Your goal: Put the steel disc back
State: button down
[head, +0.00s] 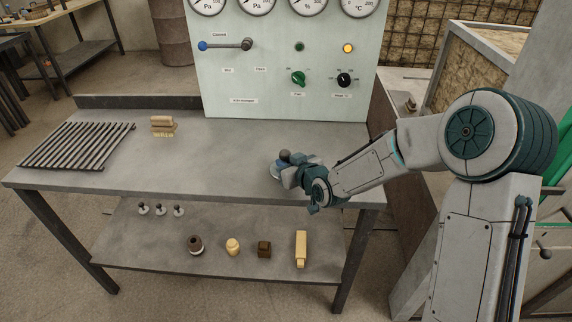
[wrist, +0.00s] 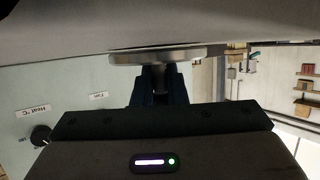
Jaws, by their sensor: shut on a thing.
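The steel disc (wrist: 160,55) shows in the wrist view as a flat bright round plate, seen edge-on, with a short stem. My gripper (wrist: 158,88) is shut on that stem. In the head view my gripper (head: 290,176) is low over the right front part of the grey table (head: 215,180). Only a pale edge of the disc (head: 275,172) shows there; the gripper hides the rest. A dark round knob (head: 285,155) shows just above the fingers. The disc is close to the tabletop, but I cannot tell whether it touches.
A slatted metal rack (head: 75,147) and a brush (head: 163,127) are on the table's left. A gauge panel (head: 290,95) stands behind. The lower shelf (head: 215,222) holds small knobbed pieces (head: 160,210), a dark pot (head: 195,245) and several blocks. The table's middle is clear.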

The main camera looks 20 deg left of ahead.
jog(key=shift+f, duration=0.2)
jog(key=c, duration=1.5)
grip_release()
jog(key=shift+o, duration=0.2)
jog(key=shift+r, duration=0.15)
jog(key=p+v, duration=0.1)
jog(key=v, duration=1.1)
jog(key=shift+d, duration=0.1)
